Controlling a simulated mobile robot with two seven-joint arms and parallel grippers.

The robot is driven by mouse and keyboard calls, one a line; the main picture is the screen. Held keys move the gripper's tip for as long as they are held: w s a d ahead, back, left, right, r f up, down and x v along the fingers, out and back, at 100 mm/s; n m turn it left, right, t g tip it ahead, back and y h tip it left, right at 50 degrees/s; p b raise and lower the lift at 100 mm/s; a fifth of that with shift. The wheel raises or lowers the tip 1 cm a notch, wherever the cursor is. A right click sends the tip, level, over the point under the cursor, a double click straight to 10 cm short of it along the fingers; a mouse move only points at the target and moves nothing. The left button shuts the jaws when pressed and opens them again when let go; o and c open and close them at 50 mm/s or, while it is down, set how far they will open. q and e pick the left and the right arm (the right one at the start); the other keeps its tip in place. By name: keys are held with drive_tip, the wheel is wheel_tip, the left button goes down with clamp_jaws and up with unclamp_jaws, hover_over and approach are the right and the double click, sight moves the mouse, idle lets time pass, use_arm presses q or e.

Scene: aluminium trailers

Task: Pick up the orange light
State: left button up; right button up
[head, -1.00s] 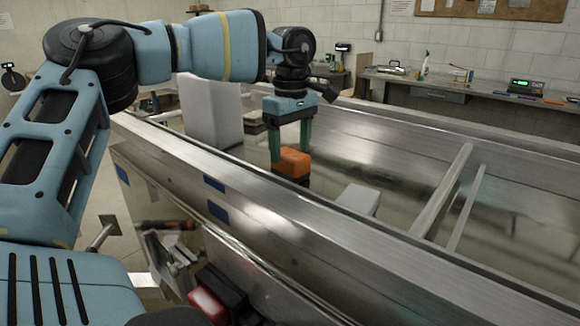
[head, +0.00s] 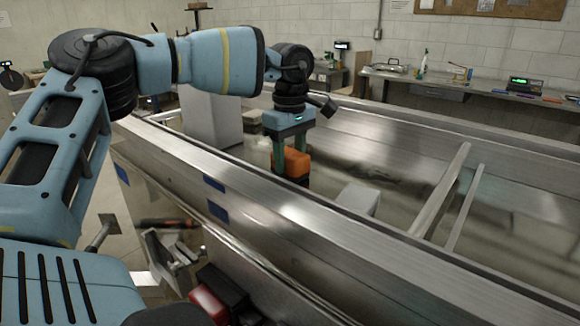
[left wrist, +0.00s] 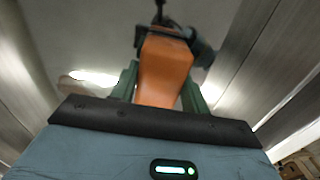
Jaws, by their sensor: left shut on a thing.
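The orange light (head: 297,163) has an orange body on a dark base and sits inside the metal trailer, just behind its near wall. My left gripper (head: 292,160) points down from above and is shut on it, one green finger on each side. In the left wrist view the orange light (left wrist: 164,70) lies between the two green fingers, with dark parts at its far end. Whether its base touches the trailer floor is hidden by the near wall. My right gripper is not in view.
The trailer's near wall (head: 200,168) runs diagonally across the front. Inside stand a tall pale block (head: 212,118) and a small white block (head: 357,198). Metal crossbars (head: 440,190) span the trailer at right. A workbench (head: 455,86) with tools is behind.

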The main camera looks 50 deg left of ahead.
sight(289, 153)
use_arm(q)
wheel_tip(289, 153, up, 10)
drive_tip(key=shift+r+b, duration=0.1)
drive_tip(key=shift+b, duration=0.2)
drive_tip(key=shift+s, duration=0.1)
idle(0.3)
